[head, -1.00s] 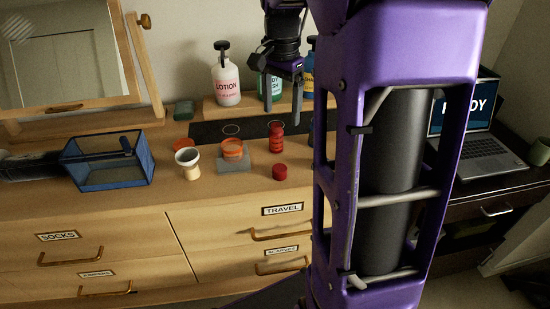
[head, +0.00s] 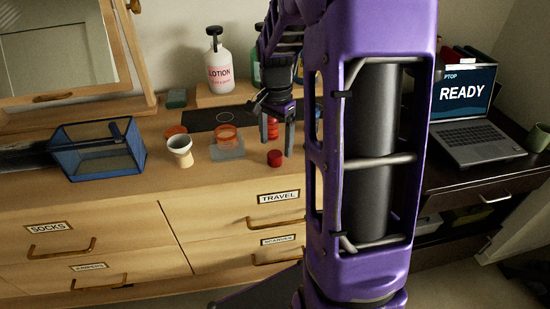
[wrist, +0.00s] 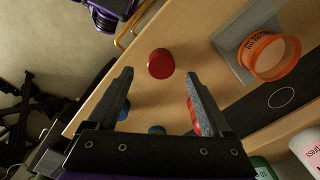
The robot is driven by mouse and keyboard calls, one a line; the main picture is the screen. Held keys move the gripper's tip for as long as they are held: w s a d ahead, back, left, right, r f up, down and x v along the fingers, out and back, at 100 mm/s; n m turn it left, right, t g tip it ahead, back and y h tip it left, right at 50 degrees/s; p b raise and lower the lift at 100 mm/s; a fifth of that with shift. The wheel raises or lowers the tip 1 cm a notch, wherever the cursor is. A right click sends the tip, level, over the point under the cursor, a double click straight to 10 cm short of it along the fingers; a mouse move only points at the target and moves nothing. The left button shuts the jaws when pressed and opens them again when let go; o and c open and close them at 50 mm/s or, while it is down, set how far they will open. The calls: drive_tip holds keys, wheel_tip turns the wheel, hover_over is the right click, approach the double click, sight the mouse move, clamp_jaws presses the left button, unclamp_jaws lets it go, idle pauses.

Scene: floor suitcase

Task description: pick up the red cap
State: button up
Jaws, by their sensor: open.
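The red cap (head: 275,158) lies on the wooden dresser top near its front edge. In the wrist view the cap (wrist: 161,64) shows ahead of my fingers, centred between their tips. My gripper (head: 277,130) is open and empty, above and just behind the cap in the head view. Its two fingers also spread wide in the wrist view (wrist: 159,76). A small red bottle (head: 272,130) stands behind the cap, partly hidden by my gripper. In the wrist view my right finger covers part of that bottle (wrist: 193,118).
An orange-rimmed container (head: 226,133) sits on a grey square left of the cap, beside a white cup (head: 180,151). A blue mesh bin (head: 98,160) stands farther left. A lotion bottle (head: 219,72) stands at the back. The laptop (head: 470,140) is on the right.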

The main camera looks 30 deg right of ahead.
sight(275, 154)
wheel_tip(275, 154, down, 4)
drive_tip(key=shift+a+f+b, duration=0.1)
drive_tip(key=shift+a+b, duration=0.05)
drive_tip(key=shift+b, duration=0.15)
clamp_jaws()
